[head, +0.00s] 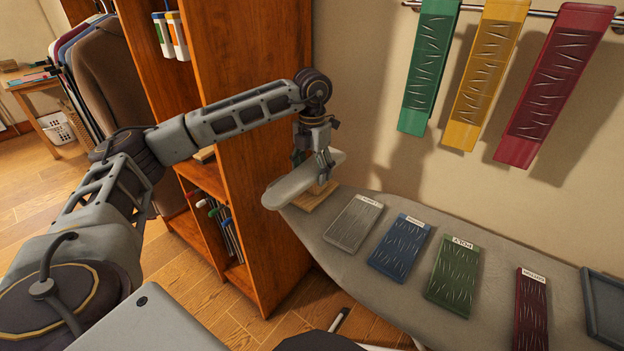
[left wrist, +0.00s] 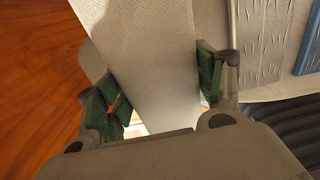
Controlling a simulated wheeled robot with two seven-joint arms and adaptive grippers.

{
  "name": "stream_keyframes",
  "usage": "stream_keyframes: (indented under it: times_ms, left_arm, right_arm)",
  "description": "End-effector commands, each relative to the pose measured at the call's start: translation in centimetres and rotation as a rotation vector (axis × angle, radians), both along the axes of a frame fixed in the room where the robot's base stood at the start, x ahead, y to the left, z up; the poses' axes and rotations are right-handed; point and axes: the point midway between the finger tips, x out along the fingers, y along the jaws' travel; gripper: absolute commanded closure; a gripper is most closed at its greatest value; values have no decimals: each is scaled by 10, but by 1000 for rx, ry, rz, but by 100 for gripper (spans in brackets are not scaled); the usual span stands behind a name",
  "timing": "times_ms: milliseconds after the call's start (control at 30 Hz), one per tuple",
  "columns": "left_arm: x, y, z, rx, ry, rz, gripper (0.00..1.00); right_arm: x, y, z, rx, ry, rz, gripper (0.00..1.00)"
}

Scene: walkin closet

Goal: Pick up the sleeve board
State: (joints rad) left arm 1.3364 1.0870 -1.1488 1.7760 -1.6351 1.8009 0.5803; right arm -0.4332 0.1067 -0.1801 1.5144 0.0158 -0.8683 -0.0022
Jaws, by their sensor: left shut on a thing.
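The sleeve board (head: 290,188) is a narrow grey padded board on a light wooden base (head: 316,197), at the left end of the ironing board (head: 320,232). My left gripper (head: 313,172) comes down from above and is shut on the sleeve board, one finger on each side. In the left wrist view the pale padded top (left wrist: 150,50) runs between the green-padded fingers of the left gripper (left wrist: 160,92). I cannot tell whether the base touches the ironing board. My right gripper is not in view.
Grey, blue, green and dark red labelled panels (head: 402,246) lie along the ironing board, with a dark tray (head: 604,305) at its right. A wooden cabinet (head: 262,150) stands close on the left. Green, yellow and red panels (head: 487,75) hang from a wall rail.

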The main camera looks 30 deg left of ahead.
Motion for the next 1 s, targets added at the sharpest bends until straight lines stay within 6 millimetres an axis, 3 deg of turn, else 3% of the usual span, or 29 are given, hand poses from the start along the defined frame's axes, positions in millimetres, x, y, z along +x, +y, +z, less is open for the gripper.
stream_keyframes:
  times_ms: [467,800,1000]
  left_arm:
    - [1,0,8,0,-3,1,75]
    - [1,0,48,-1,-5,0,75]
    - [1,0,77,0,-4,0,75]
  right_arm:
    - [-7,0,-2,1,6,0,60]
    - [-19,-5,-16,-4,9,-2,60]
    - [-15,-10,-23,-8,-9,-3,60]
